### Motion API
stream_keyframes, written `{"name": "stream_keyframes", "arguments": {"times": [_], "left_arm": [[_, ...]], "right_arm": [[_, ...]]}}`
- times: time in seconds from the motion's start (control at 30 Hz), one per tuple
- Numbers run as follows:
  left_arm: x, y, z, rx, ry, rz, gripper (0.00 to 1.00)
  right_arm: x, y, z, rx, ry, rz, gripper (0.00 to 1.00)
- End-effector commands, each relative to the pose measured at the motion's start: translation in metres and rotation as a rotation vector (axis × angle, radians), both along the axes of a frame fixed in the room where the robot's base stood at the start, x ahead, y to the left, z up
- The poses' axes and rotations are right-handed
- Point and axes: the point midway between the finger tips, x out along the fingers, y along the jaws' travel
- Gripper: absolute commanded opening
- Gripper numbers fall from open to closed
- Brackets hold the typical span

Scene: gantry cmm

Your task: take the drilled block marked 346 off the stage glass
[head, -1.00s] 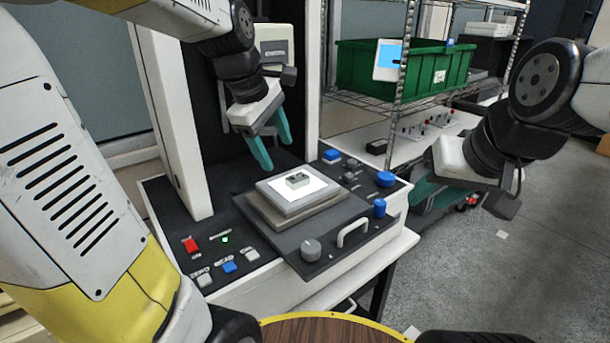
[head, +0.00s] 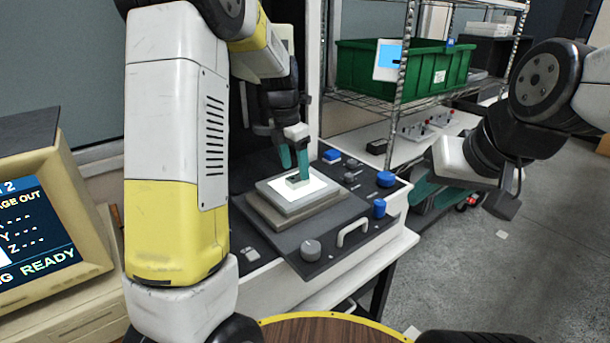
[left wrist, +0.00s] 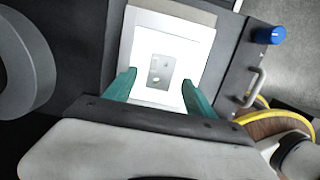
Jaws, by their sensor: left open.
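The drilled block (head: 295,182) is small and pale grey and sits on the bright white stage glass (head: 315,186).
The stage carries a knob (head: 310,250), a white handle (head: 353,231) and blue knobs (head: 386,179) at the front and right. A white machine column stands behind my left arm. A screen reading READY (head: 35,235) is at left. A green bin (head: 400,65) sits on the wire shelf.

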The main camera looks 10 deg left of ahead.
Motion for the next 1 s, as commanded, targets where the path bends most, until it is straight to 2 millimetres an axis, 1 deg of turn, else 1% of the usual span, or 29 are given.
{"name": "stream_keyframes", "arguments": {"times": [0.03, 0.1, 0.2, 0.3, 0.47, 0.5, 0.57, 0.6, 0.67, 0.8, 1.0], "left_arm": [[0.001, -0.002, -0.009, 0.0, 0.003, 0.0, 0.64], [0.002, -0.004, -0.019, 0.001, 0.004, 0.0, 0.64], [0.003, -0.004, -0.028, 0.0, 0.001, 0.0, 0.64], [0.004, -0.005, -0.031, -0.001, -0.001, 0.0, 0.64], [0.004, -0.005, -0.031, 0.0, -0.002, -0.001, 0.64], [0.004, -0.005, -0.031, 0.0, -0.002, -0.001, 0.6], [0.004, -0.005, -0.031, 0.0, -0.002, -0.001, 0.48], [0.004, -0.005, -0.031, 0.0, -0.002, -0.001, 0.4], [0.004, -0.005, -0.031, 0.0, -0.002, -0.001, 0.28], [0.004, -0.005, -0.031, 0.0, -0.002, -0.001, 0.01], [0.004, -0.005, -0.03, 0.0, -0.002, -0.001, 0.0]], "right_arm": [[0.0, 0.0, 0.0, 0.0, 0.0, 0.0, 0.33], [0.0, 0.0, 0.0, 0.0, 0.0, 0.0, 0.33], [0.0, 0.0, 0.0, 0.0, 0.0, 0.0, 0.33], [0.0, 0.0, 0.0, 0.0, 0.0, 0.0, 0.33], [0.0, 0.0, 0.0, 0.0, 0.0, 0.0, 0.33], [0.0, 0.0, 0.0, 0.0, 0.0, 0.0, 0.33], [0.0, 0.0, 0.0, 0.0, 0.0, 0.0, 0.33], [0.0, 0.0, 0.0, 0.0, 0.0, 0.0, 0.33], [0.0, 0.0, 0.0, 0.0, 0.0, 0.0, 0.33], [0.0, 0.0, 0.0, 0.0, 0.0, 0.0, 0.33], [0.0, 0.0, 0.0, 0.0, 0.0, 0.0, 0.33]]}}
